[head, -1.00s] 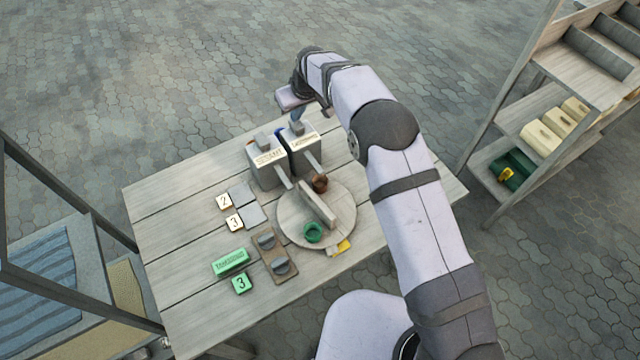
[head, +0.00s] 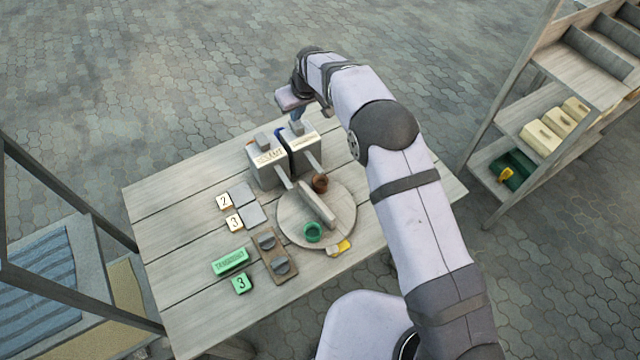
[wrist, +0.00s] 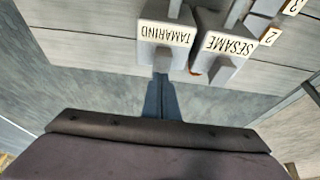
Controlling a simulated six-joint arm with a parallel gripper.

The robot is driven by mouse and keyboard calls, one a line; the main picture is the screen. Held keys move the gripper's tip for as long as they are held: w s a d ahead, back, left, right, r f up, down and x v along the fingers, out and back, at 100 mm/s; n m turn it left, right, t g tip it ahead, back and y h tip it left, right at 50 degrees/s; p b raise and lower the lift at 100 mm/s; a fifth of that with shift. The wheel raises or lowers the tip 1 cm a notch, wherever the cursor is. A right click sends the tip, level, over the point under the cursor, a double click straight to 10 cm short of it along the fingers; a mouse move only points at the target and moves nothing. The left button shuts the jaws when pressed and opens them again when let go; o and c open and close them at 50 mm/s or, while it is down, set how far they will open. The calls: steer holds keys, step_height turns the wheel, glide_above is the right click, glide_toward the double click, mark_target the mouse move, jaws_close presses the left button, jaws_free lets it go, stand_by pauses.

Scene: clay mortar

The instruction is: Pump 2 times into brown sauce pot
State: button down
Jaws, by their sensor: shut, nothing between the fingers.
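Two grey dispensers stand side by side at the table's back edge. The right one, labelled TAMARIND (wrist: 166,33), has a grey pump block (head: 297,128) on top; the left one is labelled SESAME (head: 268,158). A small brown pot (head: 320,183) sits on the round board (head: 288,222), by the tip of the tamarind spout. A green pot (head: 313,232) sits on the board's near side. My gripper (head: 297,118) is shut and empty over the tamarind pump block, pointing down at it; its fingers (wrist: 161,90) also show in the wrist view. I cannot tell whether they touch the block.
A low divider (head: 316,205) stands across the round board between the pots. The table's left side is clear.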

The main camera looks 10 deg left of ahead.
steer(key=shift+f, duration=0.25)
steer(key=shift+f+b, duration=0.45)
steer(key=shift+f, duration=0.3)
steer(key=shift+f+b, duration=0.3)
steer(key=shift+b, duration=0.1)
steer(key=shift+r, duration=0.15)
steer(key=shift+r+p, duration=0.75)
steer(key=shift+r, duration=0.4)
steer(key=shift+f, duration=0.25)
